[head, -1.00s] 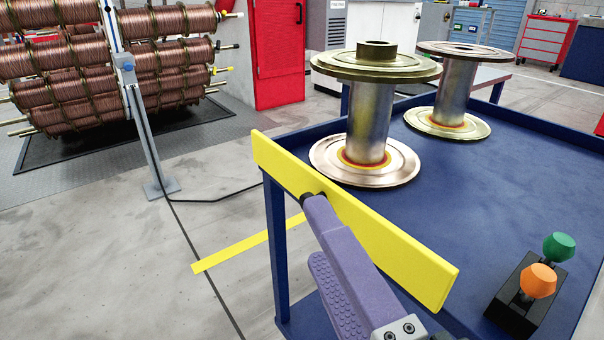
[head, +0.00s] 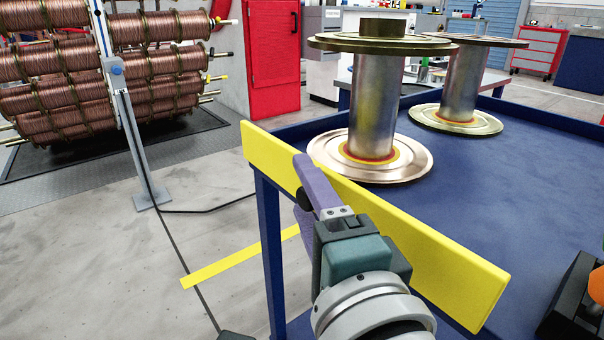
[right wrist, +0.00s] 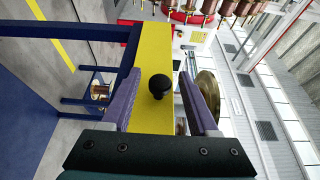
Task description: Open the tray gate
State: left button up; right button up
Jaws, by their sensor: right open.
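The tray gate is a long yellow bar (head: 400,235) standing along the near left edge of the blue tray (head: 520,190). It also shows in the right wrist view (right wrist: 150,55). A black round knob (right wrist: 159,86) sticks out of the gate's outer face; in the head view the knob (head: 304,200) is partly hidden by a finger. My right gripper (head: 303,182) is at the knob. In the right wrist view its purple fingers (right wrist: 160,76) are open, one on each side of the knob, with visible gaps. My left gripper is not identifiable.
Two metal spools (head: 372,110) (head: 460,90) stand on the tray behind the gate. An orange knob (head: 596,290) on a black box is at the right edge. A carousel of copper spools (head: 110,75) and a grey post (head: 130,130) stand left. Open floor lies between.

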grip_shut()
dwell(0.5)
